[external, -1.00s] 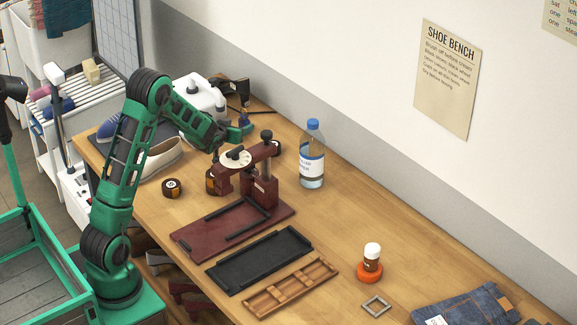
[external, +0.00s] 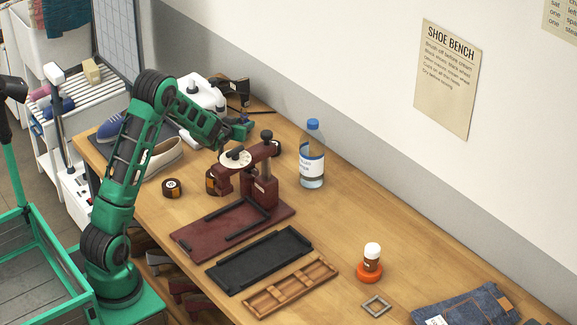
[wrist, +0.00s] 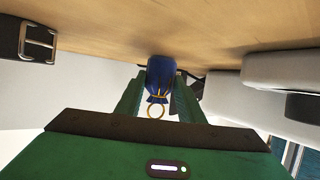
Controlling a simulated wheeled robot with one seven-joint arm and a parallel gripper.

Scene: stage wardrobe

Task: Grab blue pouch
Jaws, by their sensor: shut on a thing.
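The blue pouch (wrist: 160,76), with a gold tie and a gold ring at its neck, is between the two green fingers of my gripper (wrist: 157,92) in the wrist view. The fingers are shut on it. In the external view my gripper (external: 240,127) is at the back of the bench, behind the dark red press. The pouch is small and mostly hidden there. I cannot tell whether it is clear of the bench top.
The dark red press (external: 258,185) stands just in front of my gripper. A water bottle (external: 312,160) stands to its right, and a white machine (external: 203,95) to the left behind the arm. Shoes (external: 163,158) and round tins (external: 172,188) lie near the arm.

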